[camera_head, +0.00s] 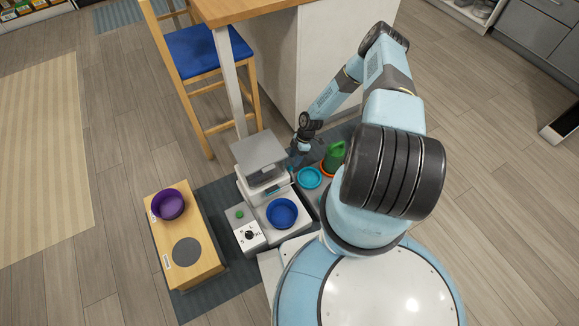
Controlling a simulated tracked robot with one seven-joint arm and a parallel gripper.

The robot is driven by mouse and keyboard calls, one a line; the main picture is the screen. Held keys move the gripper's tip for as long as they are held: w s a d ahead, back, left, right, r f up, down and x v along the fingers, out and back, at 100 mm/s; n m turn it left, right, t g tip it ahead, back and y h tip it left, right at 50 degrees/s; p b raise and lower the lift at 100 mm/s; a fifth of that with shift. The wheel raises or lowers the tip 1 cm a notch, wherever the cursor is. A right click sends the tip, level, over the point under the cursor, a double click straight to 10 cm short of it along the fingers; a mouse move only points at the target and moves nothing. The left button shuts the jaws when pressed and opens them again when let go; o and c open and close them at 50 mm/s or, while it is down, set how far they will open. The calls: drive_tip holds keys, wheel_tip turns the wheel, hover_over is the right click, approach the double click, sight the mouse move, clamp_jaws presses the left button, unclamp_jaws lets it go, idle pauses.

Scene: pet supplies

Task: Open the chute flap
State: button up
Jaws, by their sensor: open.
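A grey and white feeder (258,150) stands on the floor mat, with a square grey top. Its front has a dark grey recess and a small bluish part above the bowl; I cannot tell which of these is the chute flap, or whether it is open. A blue bowl (282,213) sits on the feeder's base below. My gripper (293,161) is open and appears empty, just right of the feeder's upper body. Its fingers are small and partly dark here, so I cannot tell whether they touch the feeder.
A wooden stand (205,262) with a purple bowl (169,204) is at left. A control panel (249,234) has a green button and a dial. A teal dish (310,178) and a green watering can (334,156) are right of the feeder. A blue-seated chair (200,50) and table stand behind.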

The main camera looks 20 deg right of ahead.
drive_tip(key=shift+x, duration=2.75)
drive_tip(key=shift+c, duration=0.5)
clamp_jaws()
